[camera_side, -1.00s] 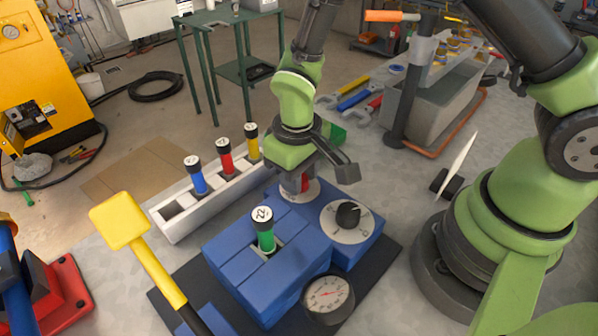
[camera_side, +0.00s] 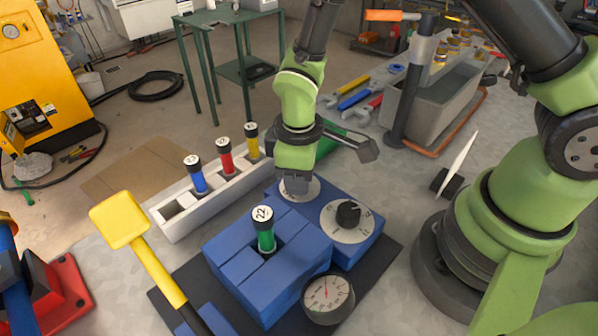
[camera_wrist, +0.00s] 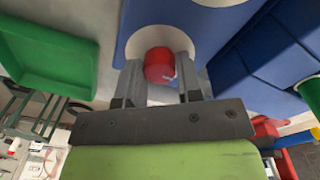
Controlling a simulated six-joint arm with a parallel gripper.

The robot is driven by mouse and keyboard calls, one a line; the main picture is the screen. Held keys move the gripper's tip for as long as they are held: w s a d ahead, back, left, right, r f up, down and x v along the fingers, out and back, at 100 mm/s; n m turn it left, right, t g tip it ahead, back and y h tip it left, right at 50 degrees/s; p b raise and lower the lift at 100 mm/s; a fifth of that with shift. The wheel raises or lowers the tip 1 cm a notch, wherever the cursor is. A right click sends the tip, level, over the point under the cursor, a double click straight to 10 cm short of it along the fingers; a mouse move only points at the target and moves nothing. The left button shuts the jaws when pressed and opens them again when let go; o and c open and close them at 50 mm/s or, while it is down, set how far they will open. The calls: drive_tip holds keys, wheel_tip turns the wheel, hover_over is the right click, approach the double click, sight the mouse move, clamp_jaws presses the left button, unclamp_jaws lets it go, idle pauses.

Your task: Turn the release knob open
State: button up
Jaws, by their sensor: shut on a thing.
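The red knob (camera_wrist: 158,66) sits in front of a white disc (camera_wrist: 135,42) on the blue block in the wrist view. My gripper (camera_wrist: 160,72) has one finger on each side of the knob and is shut on it. In the side view my gripper (camera_side: 296,184) points down at the back of the blue block (camera_side: 225,250), and the red knob is hidden there. A black knob (camera_side: 348,212) stands on a marked white dial in front of my gripper, to its right. A round gauge (camera_side: 328,298) at the block's front corner has its needle pointing roughly up.
A green cylinder (camera_side: 264,232) marked 22 stands in the blue block's slot. A pale rack (camera_side: 176,228) behind it holds blue, red and yellow cylinders. A yellow-headed tool (camera_side: 120,222) rises at the left front. A grey tank (camera_side: 430,115) stands at the back right.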

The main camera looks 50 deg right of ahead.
idle(0.3)
drive_tip(key=o, duration=0.9)
drive_tip(key=shift+o, duration=0.2)
wheel_tip(320, 180, up, 10)
drive_tip(key=shift+s+a, duration=0.1)
